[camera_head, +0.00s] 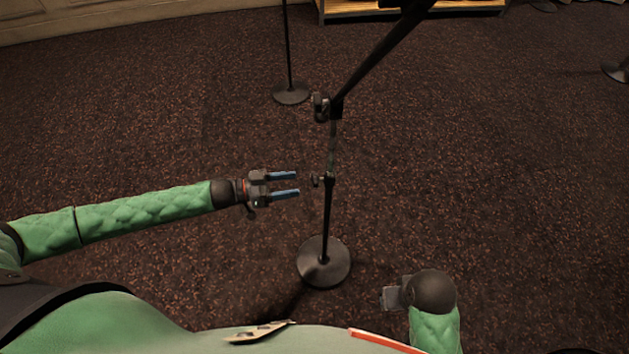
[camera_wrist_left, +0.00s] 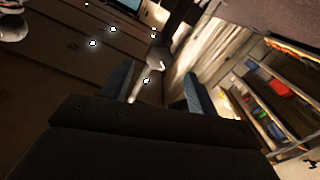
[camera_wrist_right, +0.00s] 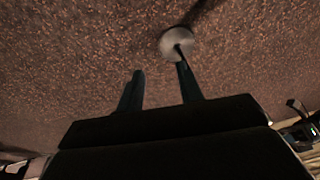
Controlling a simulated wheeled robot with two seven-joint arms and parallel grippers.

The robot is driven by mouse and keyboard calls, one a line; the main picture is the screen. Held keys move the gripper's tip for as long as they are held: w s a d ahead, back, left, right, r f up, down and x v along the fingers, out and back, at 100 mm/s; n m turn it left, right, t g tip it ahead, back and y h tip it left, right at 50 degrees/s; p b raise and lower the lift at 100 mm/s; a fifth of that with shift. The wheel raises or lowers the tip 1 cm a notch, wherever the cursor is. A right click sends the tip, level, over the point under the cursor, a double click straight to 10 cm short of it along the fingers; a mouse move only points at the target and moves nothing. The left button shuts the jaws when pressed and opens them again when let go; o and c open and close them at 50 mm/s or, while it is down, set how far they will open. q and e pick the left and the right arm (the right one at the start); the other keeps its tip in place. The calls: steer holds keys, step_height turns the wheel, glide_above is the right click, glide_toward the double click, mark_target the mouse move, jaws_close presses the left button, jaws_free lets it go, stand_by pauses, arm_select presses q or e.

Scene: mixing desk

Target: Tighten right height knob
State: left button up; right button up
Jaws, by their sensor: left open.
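A black microphone stand (camera_head: 327,215) stands upright on a round base (camera_head: 323,262) in the middle of the head view. A small height knob (camera_head: 315,181) sticks out left from the collar partway up its pole. A larger clamp knob (camera_head: 319,106) sits higher, where the boom begins. My left gripper (camera_head: 298,184) is open, its blue fingers pointing right at the height knob, just short of it. In the left wrist view a pale shape (camera_wrist_left: 153,62) shows between the fingers; I cannot tell what it is. My right gripper (camera_wrist_right: 160,70) is open and empty, low at the right.
A second stand's base (camera_head: 291,93) is on the carpet behind, and another base (camera_head: 617,72) is at the far right. A wooden shelf unit (camera_head: 410,10) is at the back. The boom (camera_head: 385,48) slants up to the right. Carpet right of the stand is clear.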

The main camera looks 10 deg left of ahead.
mark_target(314, 180)
arm_select(q)
steer(key=shift+p+x, duration=1.05)
steer(key=shift+x, duration=2.75)
arm_select(e)
step_height(314, 180, down, 7)
steer(key=w, duration=0.1)
steer(key=shift+w+r, duration=0.15)
steer(key=shift+w, duration=0.15)
